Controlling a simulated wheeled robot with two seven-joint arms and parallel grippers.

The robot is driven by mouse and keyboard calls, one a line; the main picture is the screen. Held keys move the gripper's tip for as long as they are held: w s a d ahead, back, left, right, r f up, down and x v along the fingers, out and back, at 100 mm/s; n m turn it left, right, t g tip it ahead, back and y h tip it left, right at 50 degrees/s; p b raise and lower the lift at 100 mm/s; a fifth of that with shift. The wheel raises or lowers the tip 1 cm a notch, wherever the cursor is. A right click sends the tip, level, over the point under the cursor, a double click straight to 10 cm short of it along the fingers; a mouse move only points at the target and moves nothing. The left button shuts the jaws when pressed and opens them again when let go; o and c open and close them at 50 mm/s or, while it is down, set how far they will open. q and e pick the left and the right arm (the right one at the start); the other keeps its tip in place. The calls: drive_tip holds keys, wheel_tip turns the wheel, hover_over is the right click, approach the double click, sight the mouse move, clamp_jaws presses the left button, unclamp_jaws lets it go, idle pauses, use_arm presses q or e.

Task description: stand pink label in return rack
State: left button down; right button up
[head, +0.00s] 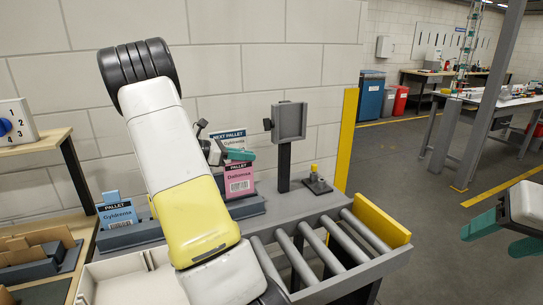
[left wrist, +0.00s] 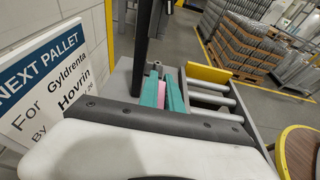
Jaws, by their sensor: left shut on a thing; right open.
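The pink label (head: 239,183), marked "PALLET Deltomas", stands upright at a grey slotted holder (head: 247,207) on the bench. I cannot tell whether its bottom edge rests in the slot. My left gripper (head: 243,155) is shut on its top edge; in the left wrist view a pink strip (left wrist: 161,92) shows between the teal fingers (left wrist: 161,96). A blue label (head: 118,215), marked "PALLET Gyldrena", stands in another grey holder (head: 128,238) further left. Which holder is the return rack is not marked. My right gripper (head: 500,228) is open and empty at the right edge.
A "Next pallet" sign (head: 229,139) stands behind the pink label and looms close in the left wrist view (left wrist: 45,82). A grey post with a box-like head (head: 288,122) rises to the right. A roller conveyor (head: 330,245) lies in front of it. A small yellow-topped device (head: 316,182) stands nearby.

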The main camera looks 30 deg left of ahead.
use_arm(q)
drive_tip(key=shift+f, duration=0.35)
idle(0.3)
drive_tip(key=shift+f, duration=2.15)
drive_tip(key=c, duration=1.5)
unclamp_jaws()
drive_tip(key=shift+o, duration=0.2)
drive_tip(key=v, duration=0.8)
